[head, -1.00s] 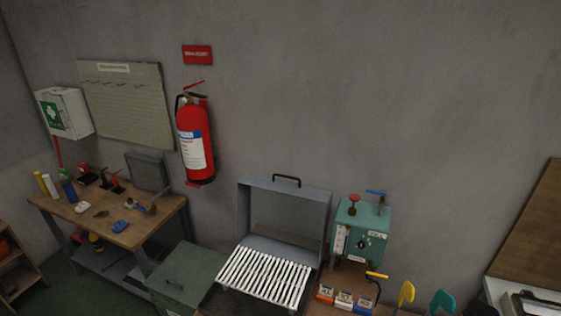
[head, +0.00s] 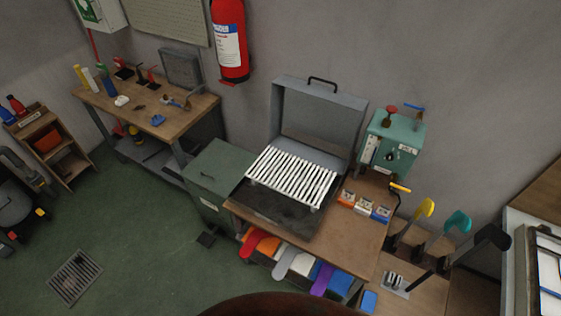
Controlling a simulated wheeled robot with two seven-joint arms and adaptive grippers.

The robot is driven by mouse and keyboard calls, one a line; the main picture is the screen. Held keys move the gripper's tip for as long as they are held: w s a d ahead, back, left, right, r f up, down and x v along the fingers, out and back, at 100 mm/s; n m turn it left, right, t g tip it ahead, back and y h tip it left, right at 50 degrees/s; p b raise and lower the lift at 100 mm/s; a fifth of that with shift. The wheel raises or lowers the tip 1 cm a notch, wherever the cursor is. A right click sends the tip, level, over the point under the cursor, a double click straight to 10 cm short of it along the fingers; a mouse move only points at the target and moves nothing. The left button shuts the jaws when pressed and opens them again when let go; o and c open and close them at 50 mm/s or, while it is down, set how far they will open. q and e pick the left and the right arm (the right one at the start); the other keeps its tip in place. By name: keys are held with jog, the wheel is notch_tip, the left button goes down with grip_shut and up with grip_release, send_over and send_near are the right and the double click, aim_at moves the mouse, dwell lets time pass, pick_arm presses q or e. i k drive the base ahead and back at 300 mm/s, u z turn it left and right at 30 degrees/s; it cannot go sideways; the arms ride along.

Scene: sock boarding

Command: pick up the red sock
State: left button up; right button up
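Several coloured flat pieces stick out below the front edge of the wooden bench, low in the head view. A small red piece (head: 248,244) is at their left end, beside an orange one (head: 267,245). The red piece is partly hidden under the bench edge, and I cannot tell whether it is the red sock. Grey, white, purple and blue pieces are to its right. Neither of my grippers is in view.
An open grey press (head: 318,112) with white slats stands on the bench (head: 352,235), beside a teal control box (head: 393,145). Yellow, teal and black upright forms (head: 458,222) stand at right. A green bin (head: 215,170) is left of the bench. Green floor (head: 150,235) is open at left.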

aim_at(254, 237)
jog(key=u, duration=1.6)
jog(key=k, duration=0.9)
jog(key=z, duration=0.65)
jog(key=i, duration=0.5)
